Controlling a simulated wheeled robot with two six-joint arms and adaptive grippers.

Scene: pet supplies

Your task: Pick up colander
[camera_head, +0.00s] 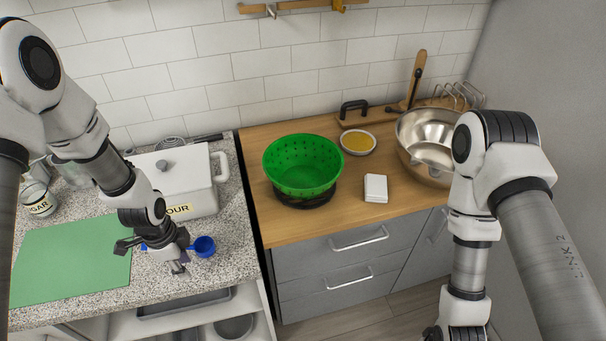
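The green colander (304,166) stands upright on a dark round base on the wooden counter, in the middle of the head view. It looks empty and its holes show along the wall. My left gripper (178,262) is over the speckled counter, to the left of the colander and clear of it, pointing down beside a blue cup. Its fingers are small and dark, and I cannot tell how far apart they are. My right arm comes in from the right, and its gripper is mostly cut off at the bottom edge (436,334).
A blue cup (204,246) and a white flour box (190,190) stand near my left gripper. A green mat (70,262) lies at left. A small white box (375,188), a bowl of yellow food (357,142) and a steel bowl (425,135) stand right of the colander.

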